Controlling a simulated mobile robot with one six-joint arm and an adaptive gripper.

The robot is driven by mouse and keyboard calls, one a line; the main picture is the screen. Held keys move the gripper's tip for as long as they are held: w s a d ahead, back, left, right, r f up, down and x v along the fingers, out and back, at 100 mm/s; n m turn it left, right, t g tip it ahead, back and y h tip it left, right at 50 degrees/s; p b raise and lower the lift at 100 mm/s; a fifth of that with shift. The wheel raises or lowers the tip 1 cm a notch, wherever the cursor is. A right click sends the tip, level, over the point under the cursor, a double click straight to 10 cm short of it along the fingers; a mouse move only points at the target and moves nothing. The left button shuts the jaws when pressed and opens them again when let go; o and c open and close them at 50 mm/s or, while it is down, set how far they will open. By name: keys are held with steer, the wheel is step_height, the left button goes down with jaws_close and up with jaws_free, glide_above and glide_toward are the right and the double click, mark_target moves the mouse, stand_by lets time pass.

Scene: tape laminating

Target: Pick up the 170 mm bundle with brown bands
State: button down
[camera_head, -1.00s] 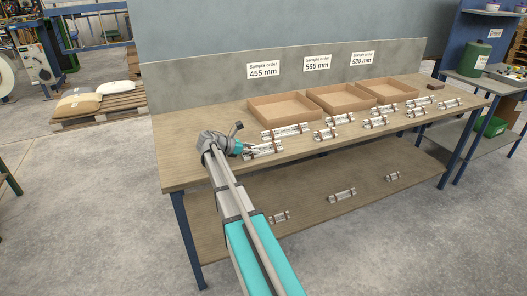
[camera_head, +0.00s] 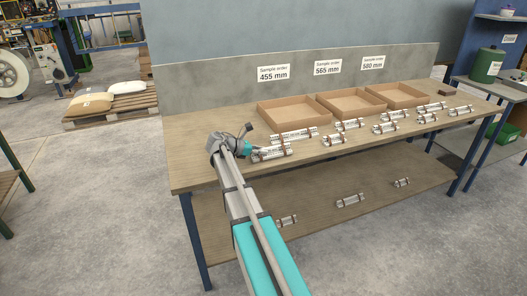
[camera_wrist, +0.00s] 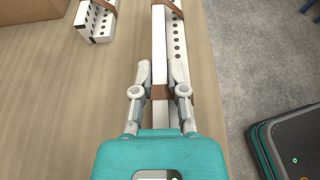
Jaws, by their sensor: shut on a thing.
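My gripper (camera_head: 252,150) is at the front left part of the workbench, with its fingers at the near-left bundle (camera_head: 273,152). In the wrist view my gripper (camera_wrist: 161,74) is shut on this bundle (camera_wrist: 160,45), one finger on each side. The bundle is made of long pale strips with a row of dark holes and has brown bands. Its near part is hidden by the gripper body. It appears to lie on the bench top; I cannot tell if it is lifted. No length can be read on it.
Another long bundle (camera_head: 294,135) lies just behind; a banded bundle (camera_wrist: 94,22) shows left of the held one in the wrist view. Several more lie to the right. Cardboard trays (camera_head: 290,121) stand along the back under length signs. The lower shelf (camera_head: 250,229) also carries bundles.

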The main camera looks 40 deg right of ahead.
steer(key=shift+r+p, duration=0.65)
steer(key=shift+r, duration=0.25)
steer(key=s+d+r+p, duration=0.7)
steer(key=s+r+p, duration=0.3)
steer(key=s, duration=0.1)
steer(key=shift+s+d+r, duration=0.2)
steer(key=shift+s+d, duration=0.05)
steer(key=shift+s, duration=0.15)
steer(key=shift+r+p, duration=0.1)
steer(key=shift+p, duration=0.25)
